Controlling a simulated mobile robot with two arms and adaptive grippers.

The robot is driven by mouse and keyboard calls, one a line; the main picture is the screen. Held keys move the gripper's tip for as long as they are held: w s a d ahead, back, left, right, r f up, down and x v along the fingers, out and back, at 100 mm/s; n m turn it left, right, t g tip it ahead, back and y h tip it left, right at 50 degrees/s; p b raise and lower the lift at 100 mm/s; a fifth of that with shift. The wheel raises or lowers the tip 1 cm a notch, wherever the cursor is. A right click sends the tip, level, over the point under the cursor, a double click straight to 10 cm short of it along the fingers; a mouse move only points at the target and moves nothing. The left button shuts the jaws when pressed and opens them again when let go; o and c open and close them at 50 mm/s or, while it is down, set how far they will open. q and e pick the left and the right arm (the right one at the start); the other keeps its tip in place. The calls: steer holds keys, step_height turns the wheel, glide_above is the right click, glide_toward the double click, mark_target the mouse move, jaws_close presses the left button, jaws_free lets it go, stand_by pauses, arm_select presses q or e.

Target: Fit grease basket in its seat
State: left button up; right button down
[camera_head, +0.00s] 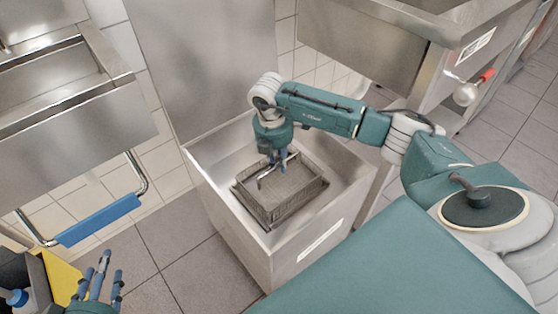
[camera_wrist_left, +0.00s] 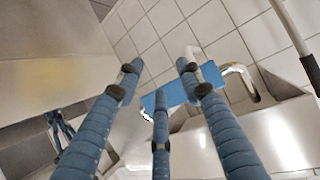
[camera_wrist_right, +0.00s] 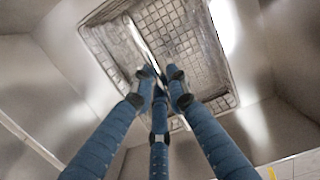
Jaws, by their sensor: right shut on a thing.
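The grease basket (camera_head: 295,190) is a grey mesh tray inside the open steel box (camera_head: 243,248) in the middle of the head view. It also shows in the right wrist view (camera_wrist_right: 188,32), with a bar handle (camera_wrist_right: 147,45) across it. My right gripper (camera_head: 274,160) reaches down into the box and is shut on the handle; its fingertips also show in the right wrist view (camera_wrist_right: 160,80). The basket looks slightly turned against the box walls. I cannot tell whether its underside touches the seat, which is hidden. My left gripper (camera_head: 100,275) is open and empty at the lower left.
The box's raised steel lid (camera_head: 205,60) stands behind it. A steel sink unit (camera_head: 70,100) with a blue-wrapped rail (camera_head: 98,220) is at left. A steel counter with a red-handled valve (camera_head: 468,92) is at right. Tiled floor (camera_head: 190,268) is clear left of the box.

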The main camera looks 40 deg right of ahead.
arm_select(q)
steer(key=shift+s+f, duration=0.1)
arm_select(e)
steer(key=shift+r, duration=0.1)
arm_select(q)
steer(key=shift+s+a+f, duration=0.1)
steer(key=shift+s+f, duration=0.05)
steer(key=shift+f, duration=0.1)
steer(key=shift+s+a+f+g, duration=0.2)
steer(key=shift+s+f+g, duration=0.1)
steer(key=shift+g, duration=0.1)
steer(key=shift+s+f, duration=0.2)
steer(key=shift+f, duration=0.05)
steer(key=shift+s+a+f+g, duration=0.1)
steer(key=shift+s+f+g, duration=0.1)
steer(key=shift+g, duration=0.1)
steer(key=shift+w+d+r+t, duration=0.25)
steer(key=shift+w+r+t, duration=0.25)
steer(key=shift+w+r, duration=0.15)
arm_select(e)
steer(key=shift+f, duration=0.4)
stand_by(0.5)
